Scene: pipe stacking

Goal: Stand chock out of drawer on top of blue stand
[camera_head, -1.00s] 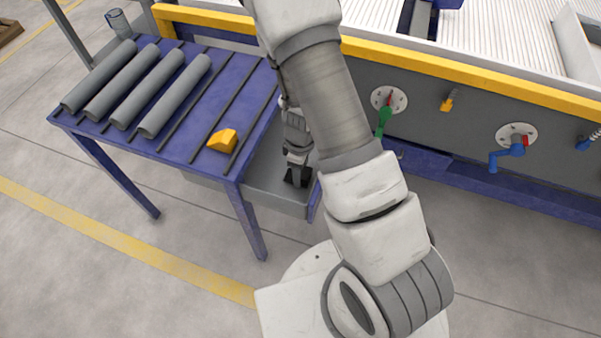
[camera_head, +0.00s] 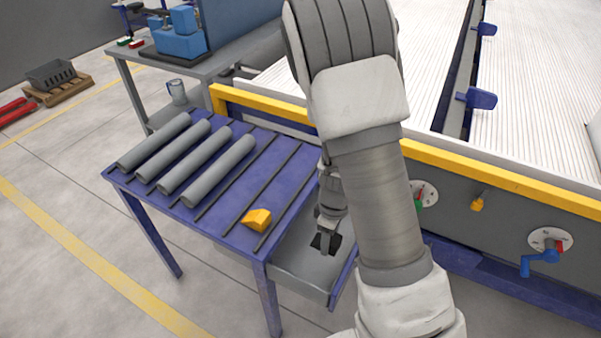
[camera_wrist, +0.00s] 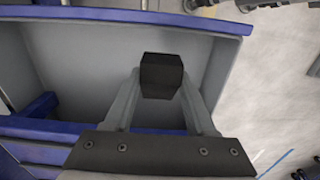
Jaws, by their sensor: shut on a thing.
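My gripper (camera_head: 326,232) points down over the open grey drawer (camera_head: 290,270) under the blue stand (camera_head: 232,237). Its fingers are shut on a black chock (camera_wrist: 161,75), which shows between the fingertips in the wrist view. In the head view the black chock (camera_head: 325,244) appears against the drawer's inside; its height above the drawer floor is hard to tell. A yellow chock (camera_head: 257,219) sits on the stand's top, near the front edge, left of my gripper.
Several grey pipes (camera_head: 217,171) lie on the stand's left side, with dark rails across the top. Bare stand top lies between pipes and yellow chock. A yellow-edged machine (camera_head: 480,187) with a blue handle (camera_head: 540,257) stands behind and right. A workbench (camera_head: 190,68) is at the back.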

